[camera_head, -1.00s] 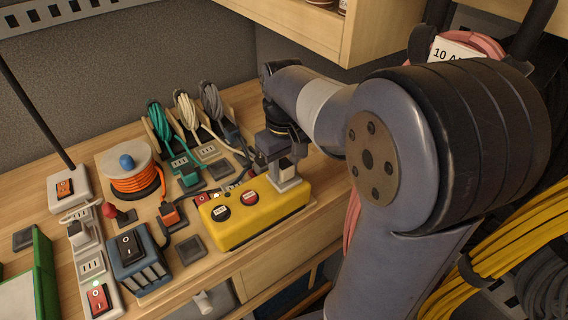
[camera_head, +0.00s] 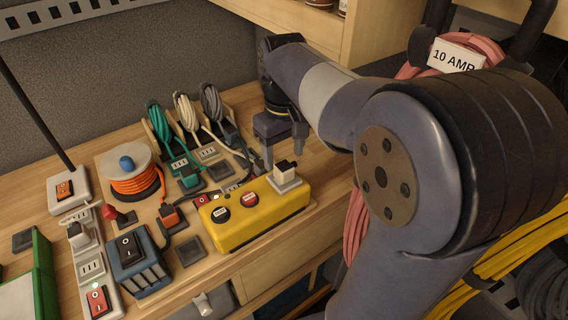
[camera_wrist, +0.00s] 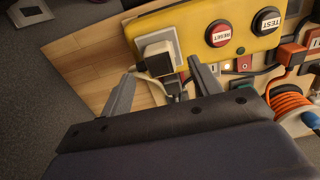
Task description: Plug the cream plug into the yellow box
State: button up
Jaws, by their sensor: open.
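The yellow box (camera_head: 260,217) stands near the bench's front edge, with a pale socket plate (camera_head: 287,185) at its right end. The cream plug (camera_head: 286,165), pale with a dark part, sits upright at that socket plate. Whether it is fully seated I cannot tell. In the wrist view the plug (camera_wrist: 158,60) shows at the plate on the yellow box (camera_wrist: 200,22), just beyond my fingertips. My gripper (camera_head: 284,154) is open and empty, above and behind the plug; its two fingers (camera_wrist: 162,72) are spread apart in the wrist view.
Teal, cream and grey cord coils (camera_head: 185,112) stand at the back. An orange cord reel (camera_head: 135,185), a blue box with a black switch (camera_head: 136,255) and a power strip (camera_head: 90,268) are at left. A shelf hangs above; bare bench lies right of the coils.

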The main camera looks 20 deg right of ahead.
aim_at(284, 165)
notch_tip(284, 165, up, 6)
jog(key=shift+f, duration=0.15)
dwell(0.4)
notch_tip(284, 165, down, 11)
jog(key=shift+r, duration=0.2)
dwell(0.3)
jog(key=shift+r, duration=0.1)
